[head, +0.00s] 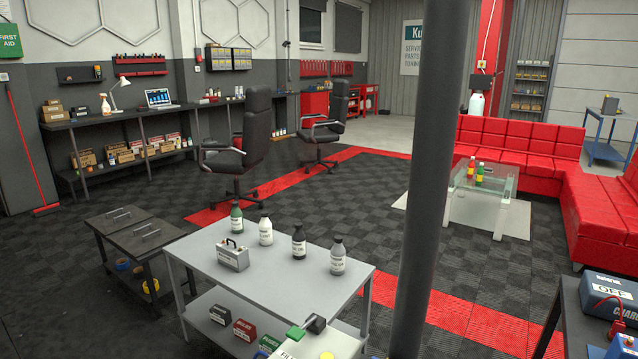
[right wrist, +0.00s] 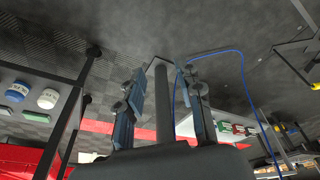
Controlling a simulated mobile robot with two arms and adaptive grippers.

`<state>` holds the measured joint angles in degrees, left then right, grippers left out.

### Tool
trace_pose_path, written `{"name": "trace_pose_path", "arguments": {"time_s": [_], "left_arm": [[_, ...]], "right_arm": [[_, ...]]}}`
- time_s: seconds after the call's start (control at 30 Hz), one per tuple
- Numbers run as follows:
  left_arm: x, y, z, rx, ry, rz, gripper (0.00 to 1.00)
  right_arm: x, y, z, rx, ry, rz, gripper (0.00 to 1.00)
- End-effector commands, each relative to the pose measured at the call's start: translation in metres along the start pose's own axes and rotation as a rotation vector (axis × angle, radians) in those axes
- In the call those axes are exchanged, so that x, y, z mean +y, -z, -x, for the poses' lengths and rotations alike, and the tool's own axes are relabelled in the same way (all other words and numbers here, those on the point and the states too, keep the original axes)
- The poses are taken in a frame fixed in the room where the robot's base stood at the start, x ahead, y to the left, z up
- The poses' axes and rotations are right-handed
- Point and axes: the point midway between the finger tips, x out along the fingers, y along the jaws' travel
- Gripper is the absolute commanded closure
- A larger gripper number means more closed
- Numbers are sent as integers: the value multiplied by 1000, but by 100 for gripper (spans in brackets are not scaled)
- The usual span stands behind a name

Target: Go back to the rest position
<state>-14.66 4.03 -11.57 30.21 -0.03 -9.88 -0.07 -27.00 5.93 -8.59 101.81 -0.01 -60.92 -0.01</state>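My right gripper (right wrist: 160,76) shows in the right wrist view, with its two dark fingers standing apart. It is open. A dark post (right wrist: 162,105) shows in the gap between the fingers, seemingly in the background; nothing appears gripped. Neither gripper shows in the head view, and my left gripper is not in any view.
A grey table (head: 222,270) with several bottles and a metal box (head: 232,256) stands in front. A thick dark post (head: 430,170) rises right of it. A charger (head: 610,297) sits at the right edge. Checkered floor (head: 330,205) lies open beyond, towards the red sofa (head: 515,140).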

Motion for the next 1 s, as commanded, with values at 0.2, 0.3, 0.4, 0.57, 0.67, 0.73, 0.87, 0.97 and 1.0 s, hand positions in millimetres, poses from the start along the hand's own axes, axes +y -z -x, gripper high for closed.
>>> {"name": "trace_pose_path", "arguments": {"time_s": [0.2, 0.3, 0.4, 0.57, 0.67, 0.73, 0.87, 0.97, 1.0], "left_arm": [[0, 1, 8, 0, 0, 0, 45], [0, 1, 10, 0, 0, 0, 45], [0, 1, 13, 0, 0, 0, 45], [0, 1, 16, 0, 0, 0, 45], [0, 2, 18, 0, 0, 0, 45], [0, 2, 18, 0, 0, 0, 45], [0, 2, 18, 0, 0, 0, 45], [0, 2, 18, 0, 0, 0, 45], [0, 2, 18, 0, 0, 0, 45]], "right_arm": [[-4, -61, -83, -53, 5, 9, 64], [-6, -96, -112, -74, 8, 14, 64], [-7, -133, -134, -95, 10, 19, 64], [-7, -189, -154, -121, 12, 26, 64], [-7, -213, -158, -131, 12, 30, 64], [-7, -225, -159, -136, 13, 32, 64], [-7, -235, -160, -139, 13, 33, 64], [-7, -235, -160, -139, 13, 33, 64], [-7, -235, -160, -139, 13, 33, 64]]}}
